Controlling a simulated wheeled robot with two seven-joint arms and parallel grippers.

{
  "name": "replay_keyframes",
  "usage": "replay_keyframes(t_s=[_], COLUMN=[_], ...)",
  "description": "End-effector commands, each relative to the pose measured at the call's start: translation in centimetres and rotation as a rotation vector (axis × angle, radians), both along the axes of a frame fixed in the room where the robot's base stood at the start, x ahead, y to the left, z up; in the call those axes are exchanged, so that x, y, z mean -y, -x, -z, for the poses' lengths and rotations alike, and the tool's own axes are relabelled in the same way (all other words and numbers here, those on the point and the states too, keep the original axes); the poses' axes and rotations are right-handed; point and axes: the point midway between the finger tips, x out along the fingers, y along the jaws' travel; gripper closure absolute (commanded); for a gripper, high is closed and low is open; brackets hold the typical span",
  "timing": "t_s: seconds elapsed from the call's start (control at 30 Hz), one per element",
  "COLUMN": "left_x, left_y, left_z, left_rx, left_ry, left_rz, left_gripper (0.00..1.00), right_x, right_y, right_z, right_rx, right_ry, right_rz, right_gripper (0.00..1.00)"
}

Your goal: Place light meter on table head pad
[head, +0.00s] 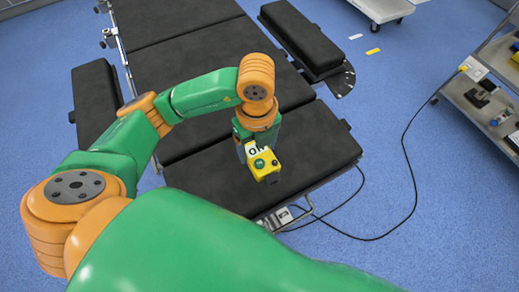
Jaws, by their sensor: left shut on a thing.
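The light meter (266,166) is a small yellow device with a green round part on top and a dark end. It shows at the middle of the head view, at the tip of my left arm. My left gripper (257,150) points down and is shut on it; the fingers are mostly hidden by the wrist and the meter. The table head pad (211,177) is the black cushion at the near end of the operating table, below the meter. I cannot tell whether the meter touches the pad. My right gripper is out of view.
More black table sections (180,62) extend behind, with side boards (300,36) at right and left. A cable (412,170) runs over the blue floor to a shelf cart (490,85) at the right. A control box (277,217) hangs at the pad's near edge.

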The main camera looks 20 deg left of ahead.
Motion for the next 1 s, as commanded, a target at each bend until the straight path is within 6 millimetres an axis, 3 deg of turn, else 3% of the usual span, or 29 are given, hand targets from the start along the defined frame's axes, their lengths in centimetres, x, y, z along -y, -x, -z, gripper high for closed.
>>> replay_keyframes(t_s=[0.03, 0.17, 0.33, 0.7, 0.73, 0.8, 0.83, 1.0], left_x=[-0.1, -0.3, -0.4, -0.3, -0.3, -0.3, -0.3, -0.3], left_y=[-0.5, -1.6, -1.9, -2.0, -1.9, -1.9, -1.9, -1.9], left_z=[1.1, 2.2, 4.9, 5.8, 5.8, 5.6, 5.6, 5.6], left_rx=[-0.004, -0.002, -0.002, 0.002, 0.002, 0.002, 0.002, 0.002], left_ry=[0.001, 0.001, 0.0, 0.0, 0.001, 0.001, 0.001, 0.001], left_rz=[-0.003, -0.001, 0.002, 0.003, 0.003, 0.003, 0.003, 0.003], left_gripper=[0.95, 0.95, 0.95, 0.95, 0.23, 0.04, 0.0, 0.0], right_x=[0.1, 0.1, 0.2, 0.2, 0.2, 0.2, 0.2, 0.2], right_y=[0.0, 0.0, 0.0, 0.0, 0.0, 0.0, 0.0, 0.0], right_z=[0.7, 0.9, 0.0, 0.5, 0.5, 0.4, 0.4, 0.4], right_rx=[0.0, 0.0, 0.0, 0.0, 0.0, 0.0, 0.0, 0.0], right_ry=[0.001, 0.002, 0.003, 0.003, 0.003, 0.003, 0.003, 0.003], right_rz=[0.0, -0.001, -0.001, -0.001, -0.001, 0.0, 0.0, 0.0], right_gripper=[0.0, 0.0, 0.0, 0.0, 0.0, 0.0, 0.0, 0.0])
